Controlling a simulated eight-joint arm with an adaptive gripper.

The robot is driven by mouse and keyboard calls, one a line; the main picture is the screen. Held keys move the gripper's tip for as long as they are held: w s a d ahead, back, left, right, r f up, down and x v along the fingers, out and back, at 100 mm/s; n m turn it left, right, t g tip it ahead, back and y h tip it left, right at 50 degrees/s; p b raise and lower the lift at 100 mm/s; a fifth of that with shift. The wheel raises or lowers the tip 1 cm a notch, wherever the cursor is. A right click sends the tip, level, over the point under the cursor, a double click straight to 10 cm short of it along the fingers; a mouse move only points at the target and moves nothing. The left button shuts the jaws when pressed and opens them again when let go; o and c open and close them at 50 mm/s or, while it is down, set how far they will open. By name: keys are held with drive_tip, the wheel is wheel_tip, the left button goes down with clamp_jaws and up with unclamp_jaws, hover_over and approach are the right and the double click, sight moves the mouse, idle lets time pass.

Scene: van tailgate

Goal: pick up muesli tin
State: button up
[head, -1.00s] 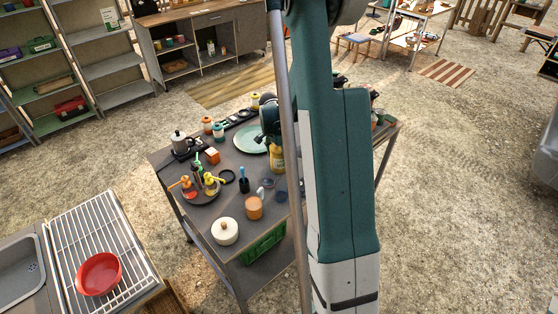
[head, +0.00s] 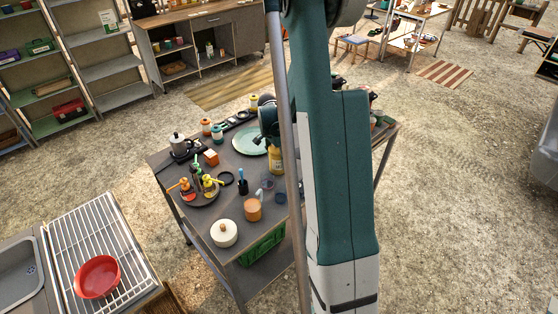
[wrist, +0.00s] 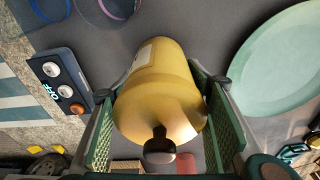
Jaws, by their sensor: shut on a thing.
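The muesli tin (wrist: 158,85) is a yellow-gold cylinder with a pale label and a dark knob on its lid. It fills the space between the green finger pads of my gripper (wrist: 162,92) in the wrist view. The pads press on both its sides, so my gripper is shut on it. In the head view the tin (head: 277,163) shows at the right of the grey table, below my gripper and partly hidden by my arm. I cannot tell whether its base still touches the tabletop.
A pale green plate (wrist: 285,62) lies close beside the tin. A dark panel with round knobs (wrist: 62,80) is on the other side. The table (head: 228,172) also carries an orange mug (head: 252,208), a white lidded pot (head: 224,233) and a moka pot (head: 180,144).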

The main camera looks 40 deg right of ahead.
drive_tip(key=shift+r+p, duration=0.35)
drive_tip(key=shift+r, duration=4.6)
